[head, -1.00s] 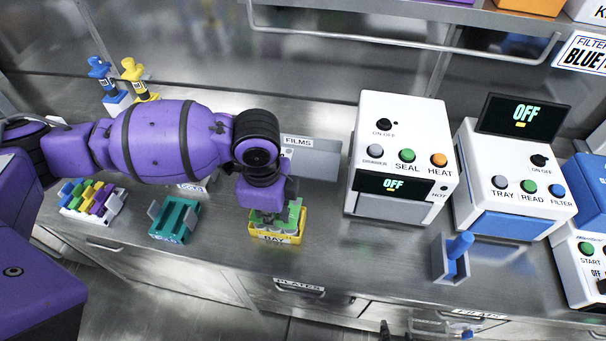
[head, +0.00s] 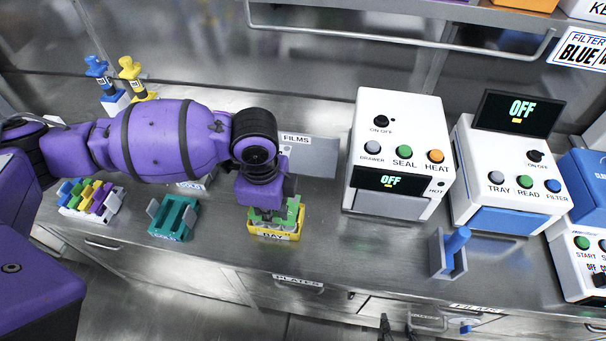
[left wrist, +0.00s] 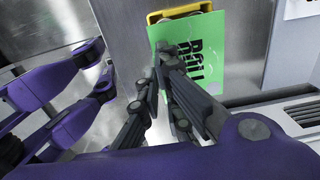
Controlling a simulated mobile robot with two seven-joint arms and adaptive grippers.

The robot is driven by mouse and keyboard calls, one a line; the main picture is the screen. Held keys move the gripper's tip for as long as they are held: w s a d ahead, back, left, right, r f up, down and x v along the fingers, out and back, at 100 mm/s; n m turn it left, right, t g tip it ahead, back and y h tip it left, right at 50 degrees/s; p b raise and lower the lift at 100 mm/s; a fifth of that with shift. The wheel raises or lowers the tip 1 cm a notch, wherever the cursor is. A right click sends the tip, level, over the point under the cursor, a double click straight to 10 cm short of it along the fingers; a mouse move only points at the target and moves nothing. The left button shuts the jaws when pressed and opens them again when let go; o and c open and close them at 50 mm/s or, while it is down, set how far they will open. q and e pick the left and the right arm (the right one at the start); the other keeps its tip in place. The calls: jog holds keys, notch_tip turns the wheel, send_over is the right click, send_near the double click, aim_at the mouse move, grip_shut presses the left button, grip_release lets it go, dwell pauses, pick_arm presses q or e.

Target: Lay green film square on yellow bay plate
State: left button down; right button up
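The green film square (left wrist: 205,65) fills the space in front of my fingers in the left wrist view. My left gripper (left wrist: 160,62) has its fingertips close together at the film's edge and appears shut on it. In the head view the green film (head: 293,212) stands tilted over the yellow bay plate (head: 290,237), partly behind the gripper (head: 266,214). The plate also shows beyond the film in the left wrist view (left wrist: 165,15). Whether film and plate touch is unclear. Small dark tips at the bottom edge appear to be my right gripper (head: 397,329), mostly out of frame.
A teal holder (head: 174,218) and a rack of colored pieces (head: 90,198) stand left of the plate. A grey films holder (head: 312,158) is behind it. A white sealer box (head: 400,150) and a blue-handled tool (head: 452,250) stand right.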

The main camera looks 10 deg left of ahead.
jog(key=shift+w+a+r, duration=0.1)
jog(key=shift+w+r, duration=0.15)
jog(key=shift+w, duration=0.2)
jog(key=shift+w+a+r, duration=0.1)
jog(key=shift+w+r, duration=0.1)
jog(key=shift+w, duration=0.2)
pick_arm(q)
jog(key=shift+p, duration=0.35)
pick_arm(e)
jog(key=shift+s+r, duration=0.1)
jog(key=shift+r, duration=0.15)
jog(key=shift+d, duration=0.2)
